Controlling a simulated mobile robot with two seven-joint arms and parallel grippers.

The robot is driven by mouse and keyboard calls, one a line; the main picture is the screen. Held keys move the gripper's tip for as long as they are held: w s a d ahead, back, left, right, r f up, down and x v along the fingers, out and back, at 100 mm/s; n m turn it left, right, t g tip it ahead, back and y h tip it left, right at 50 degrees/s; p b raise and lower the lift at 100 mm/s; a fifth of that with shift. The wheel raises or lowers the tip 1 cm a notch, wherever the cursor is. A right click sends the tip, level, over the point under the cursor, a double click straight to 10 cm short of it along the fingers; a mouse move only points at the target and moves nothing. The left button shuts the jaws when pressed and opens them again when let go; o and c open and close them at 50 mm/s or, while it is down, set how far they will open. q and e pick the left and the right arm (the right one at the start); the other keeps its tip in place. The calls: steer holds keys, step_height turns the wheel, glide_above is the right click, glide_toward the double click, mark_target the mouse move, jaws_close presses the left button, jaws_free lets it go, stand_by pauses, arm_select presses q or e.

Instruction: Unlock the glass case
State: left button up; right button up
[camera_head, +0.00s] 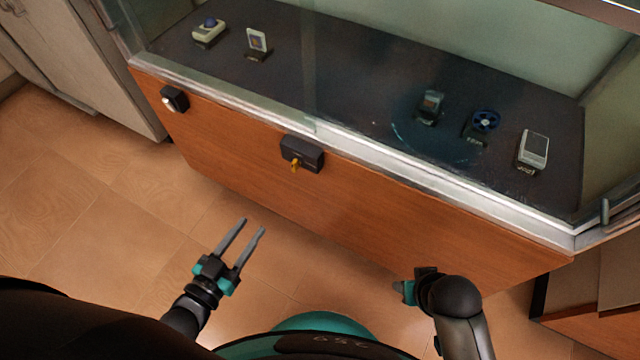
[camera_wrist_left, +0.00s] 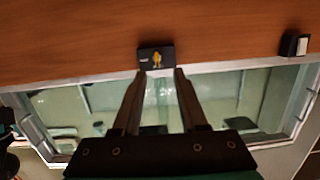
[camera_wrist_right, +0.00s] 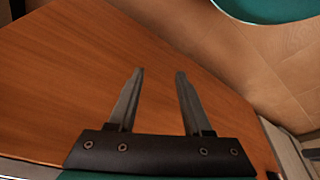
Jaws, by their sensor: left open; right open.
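The glass case (camera_head: 330,65) stands ahead of me on an orange-brown wooden base (camera_head: 400,205). A black lock box (camera_head: 309,151) is mounted on the base front just below the glass, with a yellow key (camera_head: 295,165) at it. The lock box (camera_wrist_left: 147,67) and key (camera_wrist_left: 157,60) also show in the left wrist view, beyond the fingertips. My left gripper (camera_head: 254,225) is open and empty, below and left of the lock, apart from it. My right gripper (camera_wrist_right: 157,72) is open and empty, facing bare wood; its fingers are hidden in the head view.
A small black box with a white front (camera_head: 174,99) is on the base's upper left. Several small exhibits stand inside the case, including a blue wheel-like item (camera_head: 485,121). A grey cabinet (camera_head: 85,50) stands left. Tiled floor (camera_head: 110,210) before the case is clear.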

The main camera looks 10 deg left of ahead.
arm_select(q)
steer(key=r+t+h+b, duration=0.1)
steer(key=b, duration=0.4)
glide_toward(292, 167)
steer(key=w, duration=0.3)
steer(key=w+d, duration=0.1)
steer(key=w+d+b, duration=0.1)
steer(key=w, duration=0.1)
steer(key=shift+d+f, duration=0.1)
steer(key=shift+x, duration=0.85)
arm_select(e)
steer(key=w+a+r+t+y, duration=0.1)
steer(key=w+a+r+t, duration=0.2)
steer(key=r, duration=0.4)
steer(key=shift+w+a+t, duration=0.2)
steer(key=shift+w+t, duration=0.3)
steer(key=shift+t, duration=0.1)
arm_select(q)
jaws_close()
